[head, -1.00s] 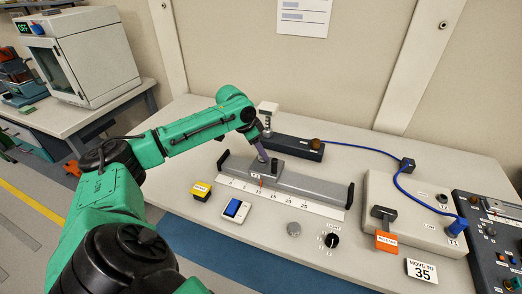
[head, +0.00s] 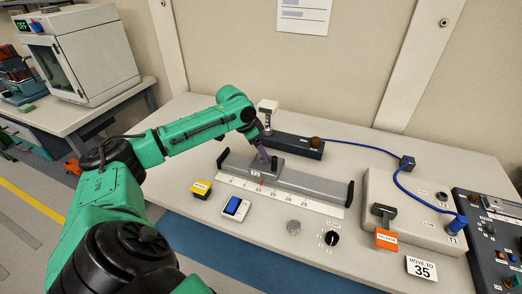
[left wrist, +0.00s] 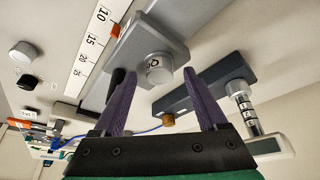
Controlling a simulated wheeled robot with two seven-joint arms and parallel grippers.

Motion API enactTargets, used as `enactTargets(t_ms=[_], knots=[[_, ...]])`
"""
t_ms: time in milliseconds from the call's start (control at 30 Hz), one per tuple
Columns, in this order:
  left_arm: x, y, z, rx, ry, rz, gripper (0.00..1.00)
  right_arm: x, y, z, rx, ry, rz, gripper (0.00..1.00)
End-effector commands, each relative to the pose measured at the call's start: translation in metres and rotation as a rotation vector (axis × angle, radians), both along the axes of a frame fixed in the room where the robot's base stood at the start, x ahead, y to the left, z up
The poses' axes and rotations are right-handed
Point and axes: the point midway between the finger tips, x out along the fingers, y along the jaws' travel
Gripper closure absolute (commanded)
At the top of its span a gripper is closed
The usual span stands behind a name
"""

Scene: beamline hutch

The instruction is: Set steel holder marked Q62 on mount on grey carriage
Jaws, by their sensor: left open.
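In the left wrist view a short steel cylinder (left wrist: 159,70) stands on the grey carriage (left wrist: 128,62). Its dark mark begins with what looks like a Q; the rest is hard to read. The mount under it is hidden. My left gripper (left wrist: 162,88) is open, its two purple fingers spread with the cylinder ahead between their tips; contact cannot be told. In the head view the gripper (head: 267,156) is low over the carriage (head: 256,171), which sits near the left part of its rail (head: 315,185). My right gripper is not in view.
A dark box (head: 295,145) with a steel post and pale top (head: 268,107) stands behind the rail.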

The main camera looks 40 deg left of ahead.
Motion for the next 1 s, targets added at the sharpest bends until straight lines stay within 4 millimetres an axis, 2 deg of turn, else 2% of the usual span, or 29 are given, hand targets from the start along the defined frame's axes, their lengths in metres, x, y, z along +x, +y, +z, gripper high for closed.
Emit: enactTargets(t_ms=[167,267,500,633,767,1000], knots=[[-0.004,0.003,0.011,0.003,-0.001,0.001,0.25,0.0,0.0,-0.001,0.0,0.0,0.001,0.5],[-0.012,0.007,0.031,0.005,-0.002,0.001,0.25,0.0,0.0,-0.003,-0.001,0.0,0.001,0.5],[-0.036,0.019,0.098,0.003,-0.004,0.003,0.25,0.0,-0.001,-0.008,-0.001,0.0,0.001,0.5],[-0.045,0.023,0.123,0.0,-0.003,0.001,0.25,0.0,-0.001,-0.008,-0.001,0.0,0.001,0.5],[-0.05,0.025,0.134,0.0,0.0,0.0,0.25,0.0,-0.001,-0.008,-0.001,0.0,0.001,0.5],[-0.05,0.025,0.135,0.0,0.0,0.0,0.25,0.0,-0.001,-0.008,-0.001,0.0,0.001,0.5]])
